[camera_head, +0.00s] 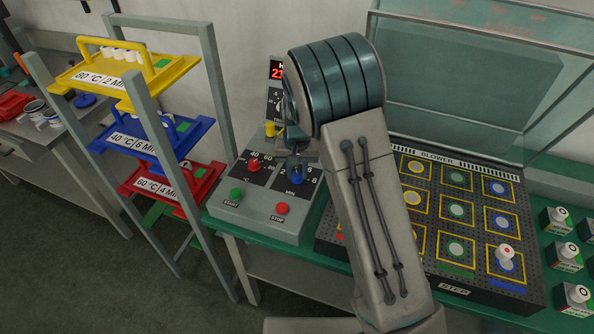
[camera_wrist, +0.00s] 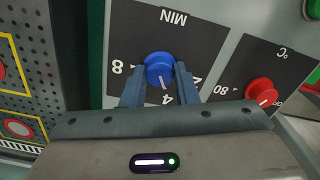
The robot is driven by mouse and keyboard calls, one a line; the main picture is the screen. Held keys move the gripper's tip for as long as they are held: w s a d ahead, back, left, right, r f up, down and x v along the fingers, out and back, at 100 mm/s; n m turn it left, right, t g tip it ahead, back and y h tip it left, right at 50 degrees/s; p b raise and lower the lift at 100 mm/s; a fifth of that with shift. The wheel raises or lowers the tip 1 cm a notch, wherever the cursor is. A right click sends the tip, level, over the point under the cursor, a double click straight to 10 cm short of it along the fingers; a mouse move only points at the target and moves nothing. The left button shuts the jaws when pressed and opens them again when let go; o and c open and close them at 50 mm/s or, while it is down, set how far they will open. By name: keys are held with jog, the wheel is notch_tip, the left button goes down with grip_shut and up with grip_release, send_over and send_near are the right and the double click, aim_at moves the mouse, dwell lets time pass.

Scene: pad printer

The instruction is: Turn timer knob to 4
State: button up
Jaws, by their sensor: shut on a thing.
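The timer knob (camera_wrist: 159,68) is blue with a white pointer line and sits on a dark dial marked MIN. In the wrist view its pointer aims down at the 4, which shows between my fingers. The 8 is at the left and the 2, partly covered, is at the right; the 6 is hidden. My gripper (camera_wrist: 161,66) is shut on the knob, one finger on each side. In the head view the blue knob (camera_head: 297,177) is on the right dial of the grey control box, with my gripper (camera_head: 295,164) over it from above.
The red °C knob (camera_head: 254,165) is left of the timer knob. The green START button (camera_head: 236,194) and red STOP button (camera_head: 282,208) are at the box's front. A rack with yellow, blue and red trays (camera_head: 187,66) stands left. The blower table (camera_head: 470,165) is right.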

aim_at(297, 174)
jog(key=shift+m, duration=0.5)
jog(key=o, duration=1)
jog(key=shift+r, duration=0.15)
notch_tip(297, 174, up, 14)
jog(key=b, duration=0.1)
jog(key=shift+f, duration=0.2)
